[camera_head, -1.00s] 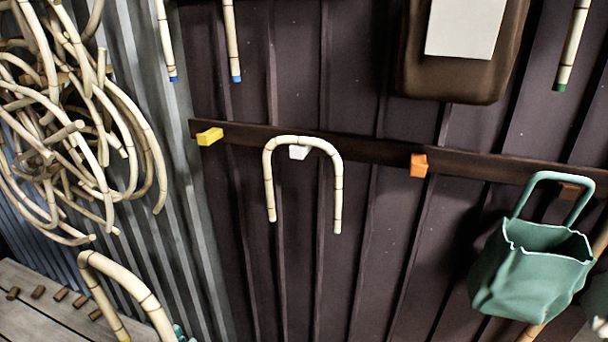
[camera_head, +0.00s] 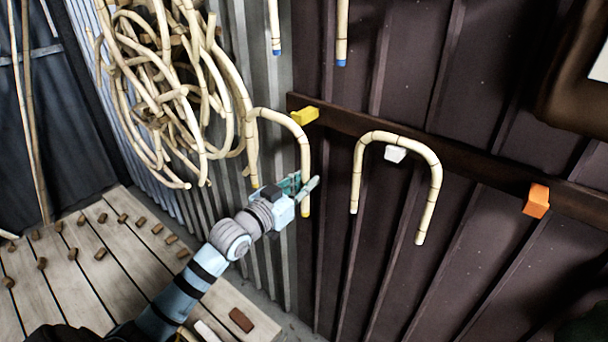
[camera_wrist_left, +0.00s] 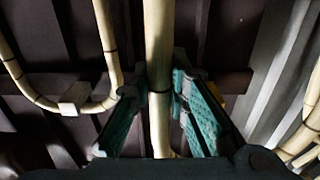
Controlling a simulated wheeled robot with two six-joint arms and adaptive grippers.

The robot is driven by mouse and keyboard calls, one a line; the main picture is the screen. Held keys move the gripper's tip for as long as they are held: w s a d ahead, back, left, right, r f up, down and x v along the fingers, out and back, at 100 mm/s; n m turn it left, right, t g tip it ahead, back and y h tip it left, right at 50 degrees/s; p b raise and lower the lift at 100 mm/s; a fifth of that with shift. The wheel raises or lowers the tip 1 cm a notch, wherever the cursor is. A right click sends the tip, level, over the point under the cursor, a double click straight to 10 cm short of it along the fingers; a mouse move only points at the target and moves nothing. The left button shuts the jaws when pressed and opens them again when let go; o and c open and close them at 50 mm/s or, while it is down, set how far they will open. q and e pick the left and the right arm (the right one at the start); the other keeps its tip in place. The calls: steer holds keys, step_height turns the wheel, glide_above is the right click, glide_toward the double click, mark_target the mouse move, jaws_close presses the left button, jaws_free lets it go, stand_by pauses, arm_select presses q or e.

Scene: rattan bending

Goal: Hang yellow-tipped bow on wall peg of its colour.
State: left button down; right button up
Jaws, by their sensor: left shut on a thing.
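The yellow-tipped bow (camera_head: 273,111) is a pale rattan arch, held upright with its legs down, in front of the metal wall in the head view. My left gripper (camera_head: 299,190) is shut on its right leg, just above the yellow tip. In the left wrist view the leg (camera_wrist_left: 158,65) runs between the teal fingers (camera_wrist_left: 162,100). The yellow peg (camera_head: 305,115) is on the dark rail, just above the bow's right shoulder; whether they touch I cannot tell. A little yellow (camera_wrist_left: 221,101) shows beside a finger in the wrist view. My right gripper is out of view.
A white-tipped bow (camera_head: 432,185) hangs on the white peg (camera_head: 395,154) just right. An orange peg (camera_head: 537,200) is farther right. Tangled rattan hoops (camera_head: 165,80) hang close on the left. A wooden bench (camera_head: 75,295) with several small blocks lies below.

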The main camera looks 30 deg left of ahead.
arm_select(q)
steer(key=shift+w+f+b, duration=0.15)
steer(key=shift+w+b, duration=0.25)
steer(key=shift+w, duration=0.1)
steer(key=w+d+f+b, duration=0.1)
steer(key=w+b, duration=0.7)
steer(key=w, duration=0.1)
steer(key=shift+w+d+f, duration=0.2)
steer(key=shift+w+f, duration=0.05)
steer(key=shift+w, duration=0.05)
steer(key=c, duration=1.5)
jaws_free()
steer(key=shift+o, duration=0.2)
